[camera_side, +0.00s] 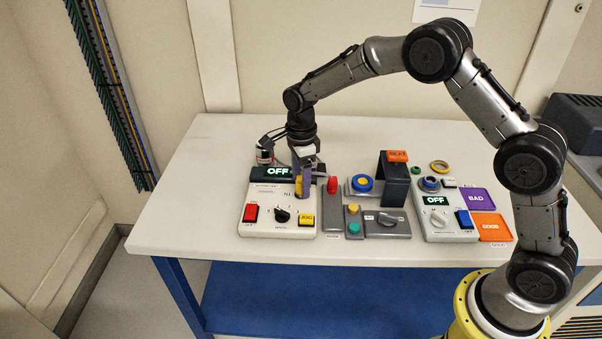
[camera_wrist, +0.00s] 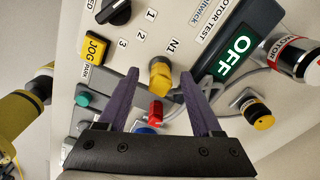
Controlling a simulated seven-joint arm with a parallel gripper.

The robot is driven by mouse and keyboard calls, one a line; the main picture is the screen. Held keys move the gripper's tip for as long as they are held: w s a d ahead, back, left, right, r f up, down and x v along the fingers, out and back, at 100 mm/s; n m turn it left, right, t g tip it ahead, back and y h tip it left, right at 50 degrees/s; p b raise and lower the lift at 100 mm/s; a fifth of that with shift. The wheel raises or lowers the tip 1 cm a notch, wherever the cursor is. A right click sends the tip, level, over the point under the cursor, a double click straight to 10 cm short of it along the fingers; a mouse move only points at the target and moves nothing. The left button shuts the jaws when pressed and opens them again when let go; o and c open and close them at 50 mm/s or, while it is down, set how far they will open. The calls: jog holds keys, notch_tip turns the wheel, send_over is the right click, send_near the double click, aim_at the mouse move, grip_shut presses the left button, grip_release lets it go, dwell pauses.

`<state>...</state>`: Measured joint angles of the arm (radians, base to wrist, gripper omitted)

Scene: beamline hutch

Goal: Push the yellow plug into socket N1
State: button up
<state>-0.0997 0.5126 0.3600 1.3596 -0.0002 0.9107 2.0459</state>
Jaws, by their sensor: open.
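The yellow plug (camera_wrist: 160,77) stands at the motor test panel (camera_wrist: 140,50), just below the N1 label (camera_wrist: 174,45) in the wrist view. In the side view the plug (camera_side: 298,186) shows partly beside a purple finger. My gripper (camera_wrist: 159,73) is open, with one purple finger on each side of the plug and visible gaps between. In the side view my gripper (camera_side: 303,191) points down over the panel. Socket N1 itself is hidden under the plug, so I cannot tell how deep the plug sits.
The panel carries an OFF display (camera_side: 278,173), a red switch (camera_side: 251,213), a black knob (camera_side: 282,215) and a yellow JOG button (camera_side: 306,219). A red-topped part (camera_side: 332,185) stands close right. A motor (camera_wrist: 298,55) and loose grey cables lie behind. The front left tabletop is clear.

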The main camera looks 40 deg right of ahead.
jog(key=s+d+r+t, duration=0.1)
jog(key=s+r, duration=0.2)
jog(key=r, duration=1)
jog(key=s+d+r+t, duration=0.1)
jog(key=s+r, duration=0.2)
jog(key=r, duration=0.9)
jog(key=s+d+r+n+t, duration=0.15)
jog(key=s+n, duration=0.35)
jog(key=s, duration=0.5)
jog(key=s+d+r+n+t, duration=0.15)
jog(key=s+n, duration=0.25)
jog(key=s, duration=0.6)
jog(key=s+f+n, duration=0.7)
jog(key=f+n, duration=0.2)
jog(key=n, duration=0.4)
jog(key=shift+t, duration=0.3)
